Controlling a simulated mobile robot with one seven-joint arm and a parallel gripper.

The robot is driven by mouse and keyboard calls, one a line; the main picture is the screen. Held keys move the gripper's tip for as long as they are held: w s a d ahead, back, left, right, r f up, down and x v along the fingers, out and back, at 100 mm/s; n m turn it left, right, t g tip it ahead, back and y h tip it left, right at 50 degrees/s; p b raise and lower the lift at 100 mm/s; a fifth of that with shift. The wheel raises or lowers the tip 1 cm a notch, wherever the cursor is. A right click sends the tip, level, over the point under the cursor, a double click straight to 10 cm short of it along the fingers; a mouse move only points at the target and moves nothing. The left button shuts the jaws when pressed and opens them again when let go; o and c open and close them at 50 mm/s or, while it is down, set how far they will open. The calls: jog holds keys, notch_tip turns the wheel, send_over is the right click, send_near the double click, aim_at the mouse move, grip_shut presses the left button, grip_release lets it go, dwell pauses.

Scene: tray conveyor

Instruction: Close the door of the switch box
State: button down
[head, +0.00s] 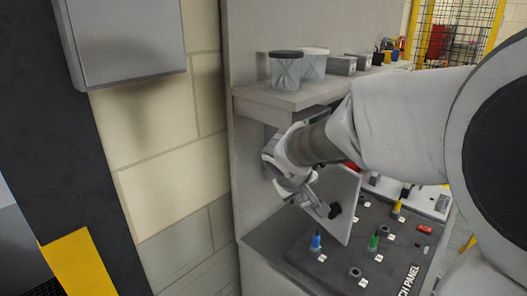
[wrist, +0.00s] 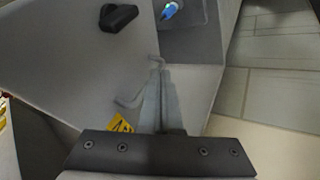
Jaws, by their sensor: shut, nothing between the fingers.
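The switch box door (head: 347,188) is a light grey panel that stands open, swung out over the switch panel. Its black knob (head: 335,210) is on the face toward the left. In the wrist view the door (wrist: 60,50) fills the left side, with the knob (wrist: 118,17) at the top. My gripper (head: 322,208) is left of the door, close to the knob. In the wrist view its fingers (wrist: 160,75) are together and empty, beside the door face; I cannot tell if they touch it. The box body is mostly hidden behind my arm.
A shelf (head: 290,97) with lidded tubs (head: 286,70) and small grey boxes is just above my gripper. Below lies a dark switch panel (head: 335,262) with blue, green and yellow toggles. A grey wall box (head: 128,40) hangs at upper left.

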jog(key=w+d+p, duration=0.1)
jog(key=d, duration=0.1)
jog(key=w+d, duration=0.1)
jog(key=shift+w+d+f+p, duration=0.1)
jog(key=shift+d+f+p, duration=0.1)
jog(key=shift+d+p, duration=0.15)
